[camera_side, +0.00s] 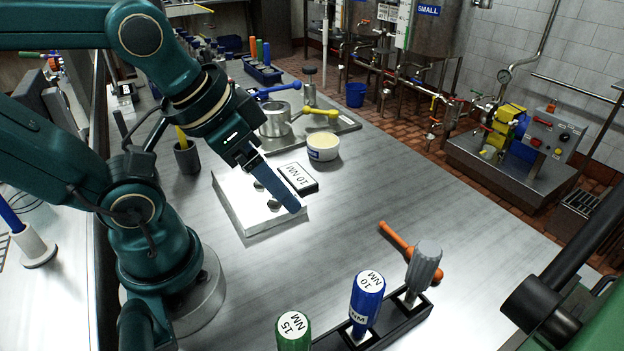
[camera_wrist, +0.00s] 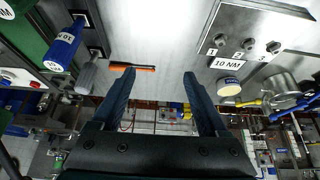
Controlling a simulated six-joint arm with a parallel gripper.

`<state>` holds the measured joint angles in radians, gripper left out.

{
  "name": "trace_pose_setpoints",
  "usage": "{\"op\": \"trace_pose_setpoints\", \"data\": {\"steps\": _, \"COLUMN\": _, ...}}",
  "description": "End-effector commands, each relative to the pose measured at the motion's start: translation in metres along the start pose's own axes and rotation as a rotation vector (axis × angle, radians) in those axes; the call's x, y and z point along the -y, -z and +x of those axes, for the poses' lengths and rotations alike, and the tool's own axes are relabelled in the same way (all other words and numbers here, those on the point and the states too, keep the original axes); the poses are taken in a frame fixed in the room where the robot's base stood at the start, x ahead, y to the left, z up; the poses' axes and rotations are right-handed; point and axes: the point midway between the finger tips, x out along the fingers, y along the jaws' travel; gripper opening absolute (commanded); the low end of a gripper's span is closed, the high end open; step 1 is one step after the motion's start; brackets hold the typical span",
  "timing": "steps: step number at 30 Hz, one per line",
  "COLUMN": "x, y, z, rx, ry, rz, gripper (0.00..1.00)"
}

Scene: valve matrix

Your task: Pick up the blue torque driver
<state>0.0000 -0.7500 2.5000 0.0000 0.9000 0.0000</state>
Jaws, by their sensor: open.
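The blue torque driver (camera_side: 367,298), labelled 10 NM, stands upright in a black rack (camera_side: 385,328) at the front of the steel table. It also shows in the wrist view (camera_wrist: 65,45) at the upper left. A green driver (camera_side: 294,330) labelled 15 NM and a grey driver (camera_side: 424,268) stand on either side of it. My gripper (camera_wrist: 158,72) is open and empty. In the side view my gripper (camera_side: 295,205) hangs above the table near the metal valve block, well apart from the rack. The blue driver's lower shaft is hidden in the rack.
A metal block (camera_side: 235,205) with studs and a 10 NM sign (camera_side: 298,178) lies below my gripper. An orange-handled tool (camera_side: 400,240) lies behind the rack. A white tub (camera_side: 323,147) and a tray with valves (camera_side: 340,125) stand farther back.

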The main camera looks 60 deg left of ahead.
Motion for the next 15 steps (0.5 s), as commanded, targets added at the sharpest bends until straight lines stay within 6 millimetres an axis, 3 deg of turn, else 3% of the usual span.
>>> {"op": "trace_pose_setpoints", "data": {"steps": 10, "x": 0.000, "y": 0.003, "z": -0.003, "rx": -0.003, "ry": 0.000, "rz": 0.000, "gripper": 0.77}}
{"op": "trace_pose_setpoints", "data": {"steps": 15, "x": 0.000, "y": 0.014, "z": -0.025, "rx": -0.007, "ry": 0.000, "rz": 0.000, "gripper": 0.77}}
